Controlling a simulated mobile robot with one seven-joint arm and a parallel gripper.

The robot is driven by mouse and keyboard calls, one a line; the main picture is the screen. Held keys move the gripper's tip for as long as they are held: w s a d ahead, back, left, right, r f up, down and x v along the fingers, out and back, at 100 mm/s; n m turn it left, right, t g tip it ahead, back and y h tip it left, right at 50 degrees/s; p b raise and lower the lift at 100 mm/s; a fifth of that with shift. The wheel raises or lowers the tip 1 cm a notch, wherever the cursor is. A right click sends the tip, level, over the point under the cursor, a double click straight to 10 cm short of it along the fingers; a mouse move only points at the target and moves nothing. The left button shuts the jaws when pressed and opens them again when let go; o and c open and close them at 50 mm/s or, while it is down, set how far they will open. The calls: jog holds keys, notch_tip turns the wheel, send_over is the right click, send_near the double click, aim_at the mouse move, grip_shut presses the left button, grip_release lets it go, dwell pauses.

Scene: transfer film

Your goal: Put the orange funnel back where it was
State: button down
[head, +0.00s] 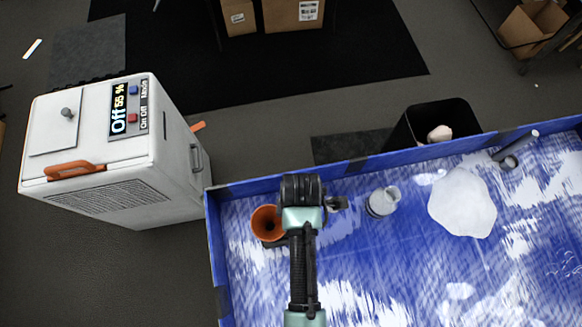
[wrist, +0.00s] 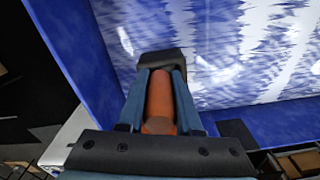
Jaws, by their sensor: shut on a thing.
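The orange funnel (head: 266,224) shows in the head view near the left end of the blue table, its wide mouth facing up. My gripper, seen in the wrist view (wrist: 161,85), is shut on the funnel, and its orange body (wrist: 160,102) shows between the two fingers. In the head view my wrist and arm hide the fingers and part of the funnel. I cannot tell whether the funnel touches the table surface (head: 352,262).
A grey-white container (head: 382,202) stands right of my gripper. A white pile (head: 462,203) and a dark grey tubular thing (head: 510,160) lie further right. Raised blue walls (head: 350,170) edge the table. A white machine (head: 115,150) stands left, and a black bin (head: 435,122) stands behind.

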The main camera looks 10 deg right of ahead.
jog(key=shift+f, duration=2.5)
jog(key=shift+f, duration=0.1)
jog(key=c, duration=0.6)
grip_release()
